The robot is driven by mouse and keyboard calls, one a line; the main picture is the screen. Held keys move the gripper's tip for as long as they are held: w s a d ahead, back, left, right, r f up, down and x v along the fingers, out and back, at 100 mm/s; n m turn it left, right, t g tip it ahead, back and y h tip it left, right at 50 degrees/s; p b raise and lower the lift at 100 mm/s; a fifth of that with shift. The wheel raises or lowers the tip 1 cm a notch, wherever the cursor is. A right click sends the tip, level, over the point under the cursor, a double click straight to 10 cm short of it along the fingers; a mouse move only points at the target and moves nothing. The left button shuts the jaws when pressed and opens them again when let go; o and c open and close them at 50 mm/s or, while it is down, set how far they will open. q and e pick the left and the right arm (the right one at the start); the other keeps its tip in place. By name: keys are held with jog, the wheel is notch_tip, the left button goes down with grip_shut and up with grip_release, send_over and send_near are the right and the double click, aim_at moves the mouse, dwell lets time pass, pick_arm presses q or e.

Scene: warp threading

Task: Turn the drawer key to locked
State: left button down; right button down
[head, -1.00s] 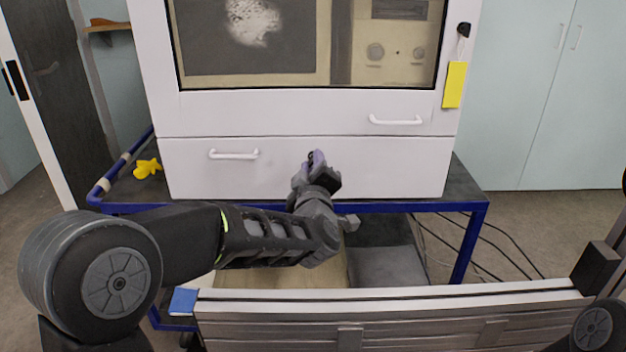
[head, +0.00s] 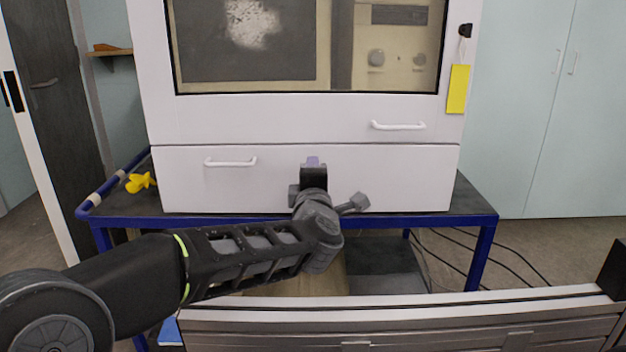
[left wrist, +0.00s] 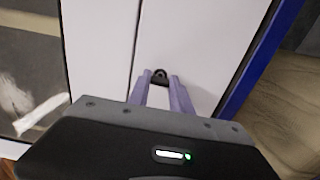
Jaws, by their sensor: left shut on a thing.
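The white drawer (head: 400,182) is closed at the bottom of the white cabinet, with a white handle (head: 230,162) at its left. My left gripper (head: 313,161) is at the middle of the drawer front, its purple fingers pointing at the drawer. In the left wrist view the fingers (left wrist: 163,93) are shut on the small black key (left wrist: 160,75), whose rounded top with a hole shows between the tips. In the head view the key is hidden behind my gripper, and I cannot tell which way it is set. My right gripper is not in view.
The cabinet stands on a blue-framed cart (head: 470,215). A yellow object (head: 140,183) lies on the cart at the left. A yellow tag (head: 457,88) hangs at the cabinet's upper right. A metal rail (head: 420,308) crosses the foreground.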

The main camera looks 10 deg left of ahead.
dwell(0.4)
pick_arm(q)
jog(key=c, duration=1.2)
grip_release()
jog(key=shift+o, duration=0.2)
jog(key=p+v, duration=0.1)
jog(key=v, duration=0.6)
jog(key=shift+s, duration=0.4)
